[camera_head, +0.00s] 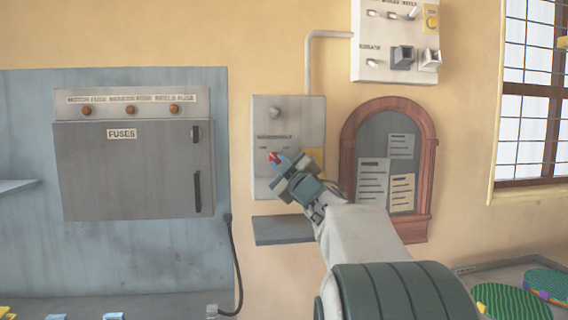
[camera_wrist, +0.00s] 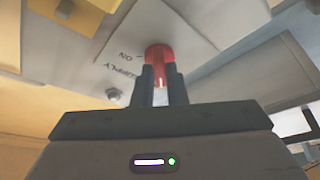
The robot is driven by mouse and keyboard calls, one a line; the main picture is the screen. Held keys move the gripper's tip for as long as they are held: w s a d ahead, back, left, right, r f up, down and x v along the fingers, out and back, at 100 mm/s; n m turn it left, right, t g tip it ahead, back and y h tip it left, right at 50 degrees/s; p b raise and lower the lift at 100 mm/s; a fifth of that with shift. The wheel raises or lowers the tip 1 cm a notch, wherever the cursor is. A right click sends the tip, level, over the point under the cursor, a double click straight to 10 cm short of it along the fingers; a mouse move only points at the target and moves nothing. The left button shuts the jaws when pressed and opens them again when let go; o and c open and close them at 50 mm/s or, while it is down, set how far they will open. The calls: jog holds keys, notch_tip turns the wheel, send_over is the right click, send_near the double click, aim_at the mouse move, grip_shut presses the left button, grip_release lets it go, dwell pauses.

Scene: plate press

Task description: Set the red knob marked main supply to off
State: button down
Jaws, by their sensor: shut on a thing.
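The red knob (camera_wrist: 158,54) is on the front of a grey supply box (camera_head: 262,112) on the wall. In the wrist view, a white label plate (camera_wrist: 118,50) behind it shows "ON" and part of "SUPPLY". A pale line marks the knob's lower edge. My gripper (camera_wrist: 162,86) is shut on the knob, one finger on each side. In the head view, my gripper (camera_head: 281,163) covers part of the box's lower front, and only a bit of the red knob (camera_head: 274,157) shows. The OFF mark is not readable.
A grey fuse cabinet (camera_head: 130,170) hangs to the left. A noticeboard with a wooden arched frame (camera_head: 347,165) is close on the right. A small grey shelf (camera_head: 270,231) sticks out below the box. A white switch panel (camera_head: 375,30) is above right.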

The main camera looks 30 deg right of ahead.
jog(key=shift+d+f, duration=0.1)
jog(key=shift+f, duration=0.05)
jog(key=c, duration=1.5)
grip_release()
jog(key=shift+o, duration=0.2)
jog(key=b+v, duration=0.1)
jog(key=v, duration=1.2)
jog(key=shift+s, duration=0.35)
